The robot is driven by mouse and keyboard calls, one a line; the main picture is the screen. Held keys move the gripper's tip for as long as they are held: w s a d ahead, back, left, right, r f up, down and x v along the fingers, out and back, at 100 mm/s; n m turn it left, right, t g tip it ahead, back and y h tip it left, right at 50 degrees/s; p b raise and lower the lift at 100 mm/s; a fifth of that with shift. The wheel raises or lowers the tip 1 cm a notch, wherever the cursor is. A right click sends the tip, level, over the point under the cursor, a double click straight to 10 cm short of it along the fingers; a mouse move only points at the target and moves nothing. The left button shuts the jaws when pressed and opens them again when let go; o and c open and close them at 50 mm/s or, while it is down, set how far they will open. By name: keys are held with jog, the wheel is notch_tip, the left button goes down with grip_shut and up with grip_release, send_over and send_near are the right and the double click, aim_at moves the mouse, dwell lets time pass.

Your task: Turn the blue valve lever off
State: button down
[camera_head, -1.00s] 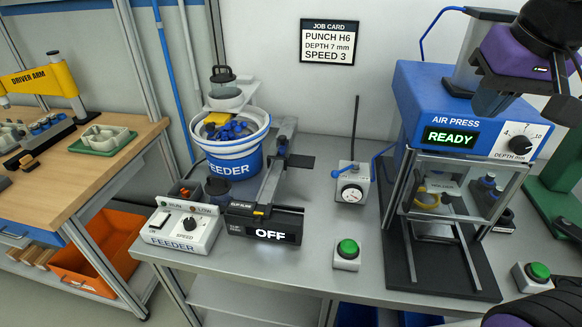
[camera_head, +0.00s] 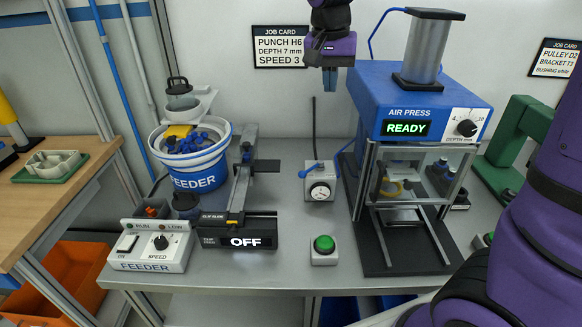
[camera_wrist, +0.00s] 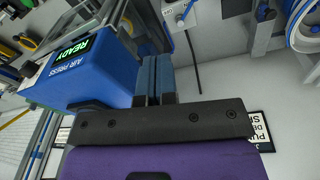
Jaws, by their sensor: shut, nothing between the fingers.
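The blue valve lever (camera_head: 309,171) is on the grey valve box (camera_head: 325,193) with a round gauge, standing on the bench left of the air press. The lever points to the left, slightly downward, in the head view. In the wrist view the lever (camera_wrist: 186,11) shows near the top edge, on the pale box. My gripper (camera_head: 330,88) is shut and empty, pointing down, high above and behind the valve box, beside the press's upper left. Its blue fingers (camera_wrist: 153,62) lie together in the wrist view, apart from the lever.
The blue air press (camera_head: 415,100), its display reading READY, stands close to the right of my gripper. A green button box (camera_head: 324,250) stands in front of the valve box. The feeder bowl (camera_head: 195,160) and its rail are left. A thin upright pipe (camera_head: 314,130) rises behind the valve.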

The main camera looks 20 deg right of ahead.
aim_at(311, 169)
jog(key=w+a+f+m+g+h, duration=0.1)
jog(key=w+a+f+m+h, duration=0.1)
jog(key=w+a+f, duration=0.4)
jog(key=w+a+f+m+g+h, duration=0.1)
jog(key=w+a+f+m+h, duration=0.2)
jog(key=w+a+f, duration=0.3)
jog(key=w+f, duration=0.5)
jog(key=f, duration=0.4)
jog(key=shift+f, duration=0.1)
jog(key=s+d+f, duration=0.4)
jog(key=d+f, duration=0.4)
jog(key=f, duration=0.1)
jog(key=shift+s, duration=0.1)
jog(key=shift+s, duration=0.1)
